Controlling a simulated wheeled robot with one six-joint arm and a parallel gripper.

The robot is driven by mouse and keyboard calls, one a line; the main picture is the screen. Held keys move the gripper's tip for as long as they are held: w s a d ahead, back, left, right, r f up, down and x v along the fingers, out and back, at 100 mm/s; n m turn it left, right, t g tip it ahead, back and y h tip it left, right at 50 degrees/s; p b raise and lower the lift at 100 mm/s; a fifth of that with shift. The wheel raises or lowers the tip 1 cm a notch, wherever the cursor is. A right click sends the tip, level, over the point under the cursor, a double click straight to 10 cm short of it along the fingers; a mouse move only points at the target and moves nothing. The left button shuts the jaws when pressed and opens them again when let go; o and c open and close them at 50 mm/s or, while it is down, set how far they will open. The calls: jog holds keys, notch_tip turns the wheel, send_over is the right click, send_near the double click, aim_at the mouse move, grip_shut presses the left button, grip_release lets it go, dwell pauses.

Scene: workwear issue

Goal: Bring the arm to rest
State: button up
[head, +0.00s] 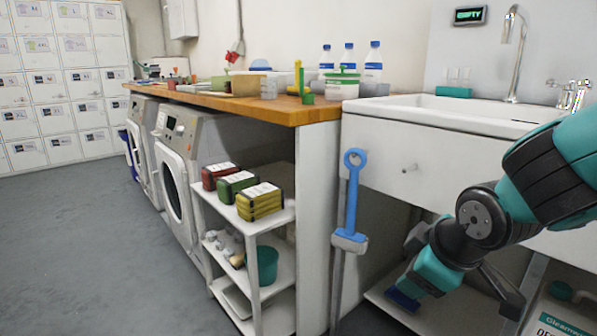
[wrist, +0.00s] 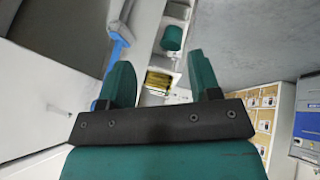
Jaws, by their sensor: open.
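My gripper (wrist: 162,78) shows in the wrist view with its two teal fingers spread wide apart and nothing between them. In the head view my arm (head: 545,185) reaches in from the right, bent, in front of the sink cabinet. The hand (head: 435,272) hangs low there, tilted down and left, beside the open space under the sink. Its fingertips are partly hard to make out in the head view. Through the open fingers, the wrist view shows a yellow bundle (wrist: 158,80) on the white shelf unit, well beyond the fingertips.
A white sink (head: 480,108) stands behind my arm. A blue-handled tool (head: 351,205) hangs beside the shelf unit (head: 285,215), which holds red, green and yellow bundles. Bottles and a tub (head: 342,87) stand on the wooden counter. Washing machines are further left. The grey floor at left is clear.

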jog(key=s+a+r+m+g+y, duration=0.1)
jog(key=s+a+r+m+g, duration=0.15)
jog(key=s, duration=0.55)
jog(key=s+a+r+m+g+y, duration=0.15)
jog(key=s+g, duration=0.25)
jog(key=s, duration=0.5)
notch_tip(320, 180, up, 35)
jog(key=p, duration=3.4)
jog(key=shift+s+f, duration=0.15)
jog(key=shift+s, duration=0.05)
